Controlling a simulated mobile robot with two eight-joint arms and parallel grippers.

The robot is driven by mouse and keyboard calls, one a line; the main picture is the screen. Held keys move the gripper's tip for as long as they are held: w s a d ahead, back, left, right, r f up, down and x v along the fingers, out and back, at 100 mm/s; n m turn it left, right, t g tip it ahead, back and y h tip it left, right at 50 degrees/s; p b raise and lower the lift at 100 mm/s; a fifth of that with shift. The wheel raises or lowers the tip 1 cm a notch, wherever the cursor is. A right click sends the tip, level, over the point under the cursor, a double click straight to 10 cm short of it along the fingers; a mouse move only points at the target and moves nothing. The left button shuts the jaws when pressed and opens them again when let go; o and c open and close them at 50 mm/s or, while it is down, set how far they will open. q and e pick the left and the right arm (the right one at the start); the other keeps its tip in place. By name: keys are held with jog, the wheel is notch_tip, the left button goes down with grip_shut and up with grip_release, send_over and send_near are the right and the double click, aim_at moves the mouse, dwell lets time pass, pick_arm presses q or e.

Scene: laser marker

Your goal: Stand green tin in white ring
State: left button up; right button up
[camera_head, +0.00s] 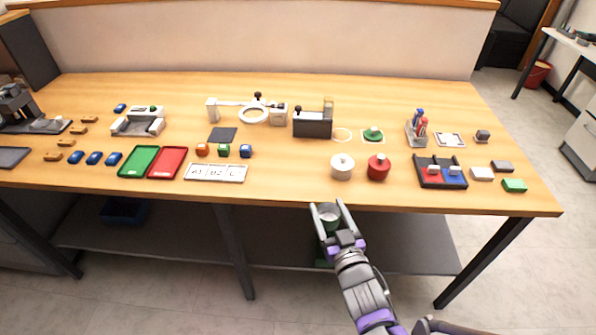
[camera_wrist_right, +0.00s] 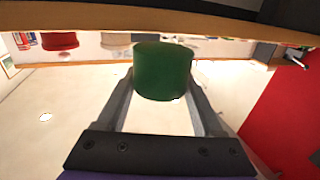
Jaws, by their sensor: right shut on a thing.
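My right gripper (camera_head: 326,207) is in front of the table's front edge, shut on the green tin (camera_wrist_right: 162,72). In the right wrist view the tin is a plain green cylinder between the two fingers; in the head view its pale top (camera_head: 328,215) shows between them. A thin white ring (camera_head: 342,134) lies flat and empty on the table, behind the white tin (camera_head: 342,168). A green knobbed lid-like piece (camera_head: 373,135) sits on a white square right of the ring. My left gripper is not in view.
A red tin (camera_head: 378,168) stands beside the white one, both between my gripper and the ring. A dark block-shaped device (camera_head: 312,124) stands just left of the ring. A red and blue tray (camera_head: 440,172) is at the right. The table's front edge (camera_head: 290,196) is close to my gripper.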

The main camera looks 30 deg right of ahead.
jog(key=shift+s, duration=0.2)
